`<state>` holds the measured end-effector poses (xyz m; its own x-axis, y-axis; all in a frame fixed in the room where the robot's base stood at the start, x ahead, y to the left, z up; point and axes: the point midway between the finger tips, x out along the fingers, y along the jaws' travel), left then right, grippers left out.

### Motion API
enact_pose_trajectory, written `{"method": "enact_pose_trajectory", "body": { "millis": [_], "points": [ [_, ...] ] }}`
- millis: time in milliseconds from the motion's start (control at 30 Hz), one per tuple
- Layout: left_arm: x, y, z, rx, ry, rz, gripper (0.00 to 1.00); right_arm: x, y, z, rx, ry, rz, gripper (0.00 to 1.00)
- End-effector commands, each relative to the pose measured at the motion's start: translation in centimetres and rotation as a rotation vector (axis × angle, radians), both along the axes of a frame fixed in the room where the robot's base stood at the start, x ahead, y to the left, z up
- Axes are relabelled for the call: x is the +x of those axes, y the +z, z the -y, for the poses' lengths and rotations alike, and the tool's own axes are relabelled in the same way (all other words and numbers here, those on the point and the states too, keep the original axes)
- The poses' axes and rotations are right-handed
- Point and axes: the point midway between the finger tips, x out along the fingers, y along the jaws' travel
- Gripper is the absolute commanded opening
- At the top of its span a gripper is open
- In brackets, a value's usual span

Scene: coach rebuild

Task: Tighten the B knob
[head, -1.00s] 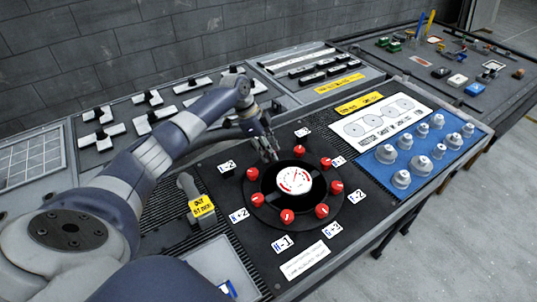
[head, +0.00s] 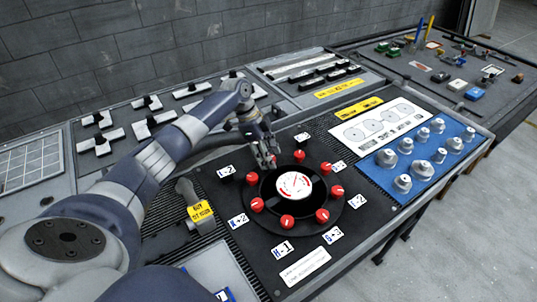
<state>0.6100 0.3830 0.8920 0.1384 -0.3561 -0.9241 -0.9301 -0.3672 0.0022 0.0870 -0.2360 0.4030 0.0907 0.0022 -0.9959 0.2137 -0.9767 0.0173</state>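A black round plate (head: 262,215) carries several red knobs in a ring around a white dial gauge (head: 294,186). Lettered tags lie around it; I cannot make out which one reads B. One red knob (head: 299,155) is at the back of the ring, another (head: 325,168) at the back right, and another (head: 257,205) at the front left. My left gripper (head: 268,164) points down over the back-left rim of the plate, left of the back knob. Its fingers look apart, with nothing seen between them. My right gripper is not in view.
A blue panel (head: 412,178) with several grey knobs is to the right. A grey handle with a yellow tag (head: 200,211) stands left of the plate. Black-and-white switches (head: 152,122) lie behind my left arm. A second table (head: 410,85) with small parts is at the back right.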

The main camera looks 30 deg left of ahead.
Motion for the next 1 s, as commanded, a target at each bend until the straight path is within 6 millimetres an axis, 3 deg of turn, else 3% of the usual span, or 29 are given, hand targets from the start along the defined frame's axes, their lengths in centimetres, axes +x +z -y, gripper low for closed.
{"method": "enact_pose_trajectory", "body": {
  "millis": [267, 700, 1000],
  "points": [
    [0.0, 1.0, -0.4, 0.0, 0.002, 0.003, 0.48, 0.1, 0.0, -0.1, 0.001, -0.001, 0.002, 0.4],
    [-1.2, 8.9, -3.5, 0.0, 0.002, 0.004, 0.48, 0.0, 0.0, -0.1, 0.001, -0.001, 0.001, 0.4],
    [-1.6, 11.1, -4.3, 0.0, 0.0, 0.001, 0.48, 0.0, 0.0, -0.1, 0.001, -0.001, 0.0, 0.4]
  ]
}}
